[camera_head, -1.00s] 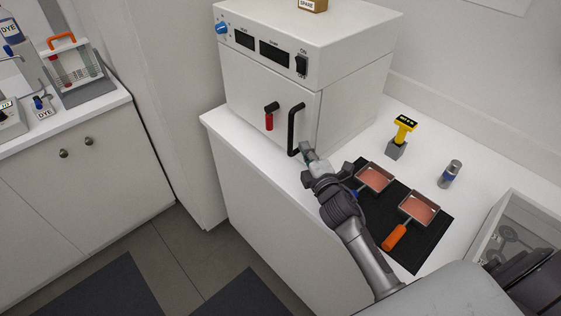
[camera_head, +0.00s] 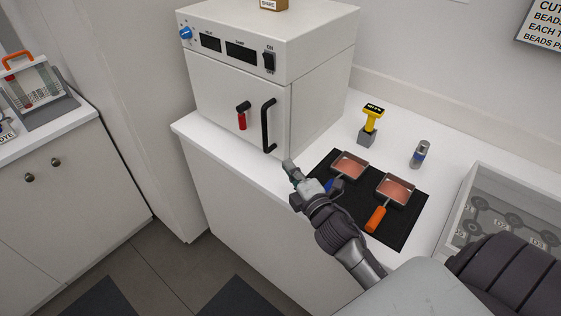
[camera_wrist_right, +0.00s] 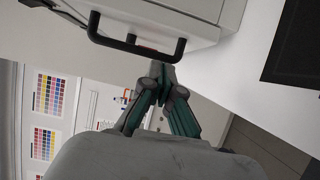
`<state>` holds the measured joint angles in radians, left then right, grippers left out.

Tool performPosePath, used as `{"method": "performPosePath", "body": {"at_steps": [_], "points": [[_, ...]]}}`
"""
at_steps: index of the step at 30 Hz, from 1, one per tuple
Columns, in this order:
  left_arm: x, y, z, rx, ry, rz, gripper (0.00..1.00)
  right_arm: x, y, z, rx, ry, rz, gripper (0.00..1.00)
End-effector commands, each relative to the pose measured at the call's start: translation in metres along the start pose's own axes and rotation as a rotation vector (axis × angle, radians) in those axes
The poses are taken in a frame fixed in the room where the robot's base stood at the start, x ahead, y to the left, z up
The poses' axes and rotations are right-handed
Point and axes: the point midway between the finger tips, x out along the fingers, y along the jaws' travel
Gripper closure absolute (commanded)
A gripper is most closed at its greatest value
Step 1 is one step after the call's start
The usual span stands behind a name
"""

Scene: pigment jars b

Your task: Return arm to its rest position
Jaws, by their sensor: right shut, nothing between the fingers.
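My right gripper (camera_head: 289,168) is at the front edge of the white counter, just right of and below the black door handle (camera_head: 267,126) of the white oven (camera_head: 225,95). In the right wrist view the right gripper (camera_wrist_right: 160,72) is shut and empty, its fingertips close to the black handle (camera_wrist_right: 135,45) in the picture. Whether they touch it I cannot tell from that view; in the head view they appear apart. The oven door is shut. My left gripper is not in view.
A black mat (camera_head: 402,232) holds two pans of pink material, one with an orange handle (camera_head: 375,219). Behind stand a yellow-topped tool (camera_head: 370,117) in a grey block and a small grey cylinder (camera_head: 419,154). A rack (camera_head: 35,90) stands at left.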

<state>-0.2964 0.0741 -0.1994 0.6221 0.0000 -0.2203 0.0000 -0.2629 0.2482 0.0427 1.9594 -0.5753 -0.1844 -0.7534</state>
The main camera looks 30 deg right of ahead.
Motion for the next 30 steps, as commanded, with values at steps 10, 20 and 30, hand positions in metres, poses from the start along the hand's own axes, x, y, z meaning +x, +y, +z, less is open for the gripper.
{"method": "performPosePath", "body": {"at_steps": [10, 20, 30], "points": [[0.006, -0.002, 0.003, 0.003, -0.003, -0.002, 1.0, -0.022, 0.0, 0.004, 0.001, 0.0, 0.0, 1.0], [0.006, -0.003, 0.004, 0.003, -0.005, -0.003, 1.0, -0.06, -0.041, 0.002, 0.4, -0.191, -0.256, 1.0], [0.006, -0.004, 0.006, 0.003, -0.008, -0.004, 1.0, -0.17, -0.104, -0.042, 0.957, -0.544, -0.749, 1.0]]}}
